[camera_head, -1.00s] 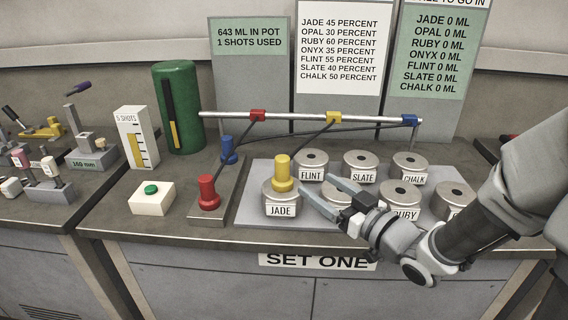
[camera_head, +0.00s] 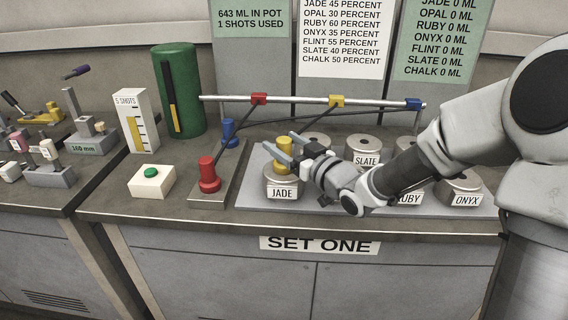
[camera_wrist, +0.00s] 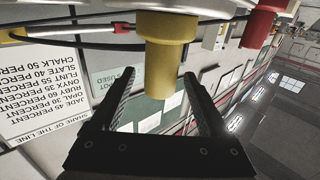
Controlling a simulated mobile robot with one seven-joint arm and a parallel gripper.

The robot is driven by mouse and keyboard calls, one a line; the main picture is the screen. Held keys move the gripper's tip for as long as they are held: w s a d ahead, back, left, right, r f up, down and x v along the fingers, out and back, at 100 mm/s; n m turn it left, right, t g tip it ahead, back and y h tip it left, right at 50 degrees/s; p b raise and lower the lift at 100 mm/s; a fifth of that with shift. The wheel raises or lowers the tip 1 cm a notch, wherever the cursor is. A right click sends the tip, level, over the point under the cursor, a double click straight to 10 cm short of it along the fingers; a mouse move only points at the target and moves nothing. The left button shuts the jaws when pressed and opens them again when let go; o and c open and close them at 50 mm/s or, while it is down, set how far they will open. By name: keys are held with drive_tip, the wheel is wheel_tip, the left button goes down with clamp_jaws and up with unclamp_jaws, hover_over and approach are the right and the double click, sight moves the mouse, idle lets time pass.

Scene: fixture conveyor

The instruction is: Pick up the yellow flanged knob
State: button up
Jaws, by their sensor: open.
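The yellow flanged knob (camera_head: 283,160) stands upright on the JADE canister (camera_head: 281,180) in the head view. My gripper (camera_head: 281,144) is open, with its fingertips at the knob's upper part. One finger covers some of the knob there. In the wrist view the knob (camera_wrist: 161,70) hangs in from the top edge, and its narrow end lies between the two open fingertips of my gripper (camera_wrist: 156,74). Gaps show on both sides of it there.
A red knob (camera_head: 208,176) and a blue knob (camera_head: 229,132) stand on a plate left of the JADE canister. A rail (camera_head: 310,99) with coloured clamps runs behind. Other canisters, such as SLATE (camera_head: 365,148), stand to the right. A white box with a green button (camera_head: 151,180) is at left.

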drive_tip(key=shift+w+a, duration=0.15)
clamp_jaws()
idle(0.4)
